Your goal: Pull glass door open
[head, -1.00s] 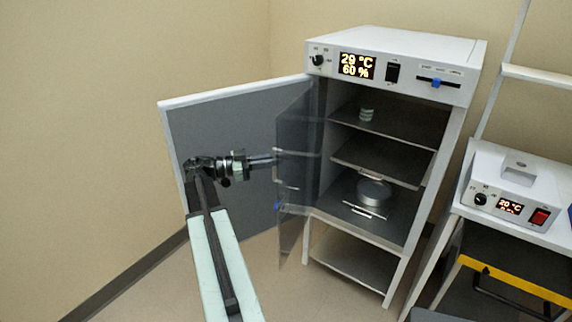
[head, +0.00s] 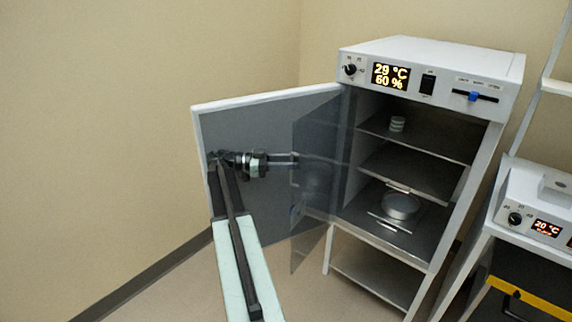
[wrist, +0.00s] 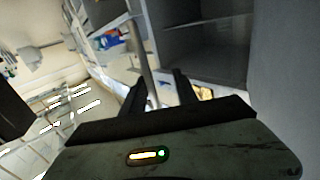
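The glass door (head: 312,190) of the white incubator stands swung open, a clear panel reaching out from the cabinet's left side. Its free edge is toward my arm. The cabinet (head: 420,150) shows its shelves uncovered. My gripper (head: 297,160) is at the free edge of the glass, about mid-height, and its tips overlap the panel in the head view. In the wrist view my gripper (wrist: 160,84) has its two fingers apart, with a pale bar (wrist: 145,62) running near the left finger. Contact with the door cannot be told.
The solid outer door (head: 250,125) stands wide open behind my arm. A round dish (head: 400,206) and a small stack of white discs (head: 397,124) sit on the shelves. A bench unit (head: 538,205) stands at the right. The floor at the left is clear.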

